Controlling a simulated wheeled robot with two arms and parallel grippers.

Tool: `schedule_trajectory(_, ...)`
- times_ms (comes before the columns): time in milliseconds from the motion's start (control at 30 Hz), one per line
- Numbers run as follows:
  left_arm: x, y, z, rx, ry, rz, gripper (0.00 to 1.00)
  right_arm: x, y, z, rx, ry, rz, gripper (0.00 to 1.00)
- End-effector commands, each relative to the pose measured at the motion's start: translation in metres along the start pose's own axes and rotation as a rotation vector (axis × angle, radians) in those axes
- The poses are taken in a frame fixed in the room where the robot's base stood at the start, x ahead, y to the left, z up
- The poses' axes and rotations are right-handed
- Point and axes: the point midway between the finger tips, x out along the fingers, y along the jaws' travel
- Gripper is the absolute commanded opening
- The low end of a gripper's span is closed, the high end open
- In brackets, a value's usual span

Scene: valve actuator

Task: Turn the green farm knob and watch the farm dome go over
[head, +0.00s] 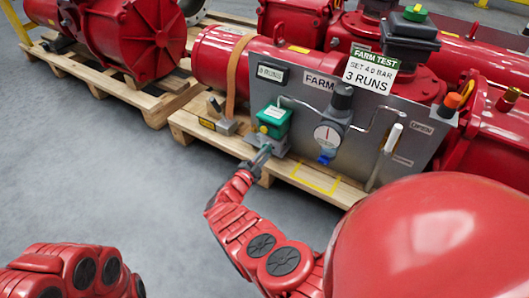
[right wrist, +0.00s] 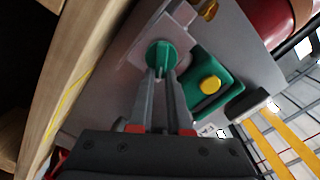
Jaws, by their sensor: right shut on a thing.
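The green knob (right wrist: 161,52) shows in the right wrist view as a round green cap on a grey plate. My right gripper (right wrist: 161,73) has its two fingers closed on its near side. In the head view my right gripper (head: 265,150) reaches the low grey block under a green box (head: 273,120), and the knob is mostly hidden there. A dome with green and yellow (head: 415,13) sits on a black box at the top. An orange dome (head: 453,101) stands at the panel's right. I cannot tell which is the farm dome. My left gripper is out of view.
A grey panel (head: 300,115) marked FARM carries a gauge (head: 327,136), thin pipes and a white-gripped lever (head: 393,138). A FARM TEST sign (head: 371,70) reads 4.0 bar, 3 runs. Red actuators stand on wooden pallets (head: 190,122). The grey floor at left is clear.

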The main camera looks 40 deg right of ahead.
Motion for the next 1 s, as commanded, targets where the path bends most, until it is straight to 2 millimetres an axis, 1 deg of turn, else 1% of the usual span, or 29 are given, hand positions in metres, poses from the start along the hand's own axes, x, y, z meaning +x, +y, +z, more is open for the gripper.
schedule_trajectory(233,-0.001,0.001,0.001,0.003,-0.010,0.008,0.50,0.001,0.005,-0.001,0.088,0.001,0.004,0.00)
schedule_trajectory(433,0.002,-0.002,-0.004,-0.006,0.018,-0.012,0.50,0.000,0.006,0.000,0.157,0.000,0.004,0.00)
schedule_trajectory(567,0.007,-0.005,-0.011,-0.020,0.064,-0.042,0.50,0.000,0.007,0.001,0.217,0.000,0.002,0.00)
schedule_trajectory(667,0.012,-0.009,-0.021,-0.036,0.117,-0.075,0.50,0.000,0.008,0.002,0.275,-0.001,0.003,0.00)
schedule_trajectory(800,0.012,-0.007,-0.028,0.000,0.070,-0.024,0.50,0.000,0.011,0.003,0.389,0.001,0.002,0.00)
schedule_trajectory(1000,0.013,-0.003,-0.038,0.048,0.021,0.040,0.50,0.000,0.013,0.004,0.515,-0.001,0.002,0.00)
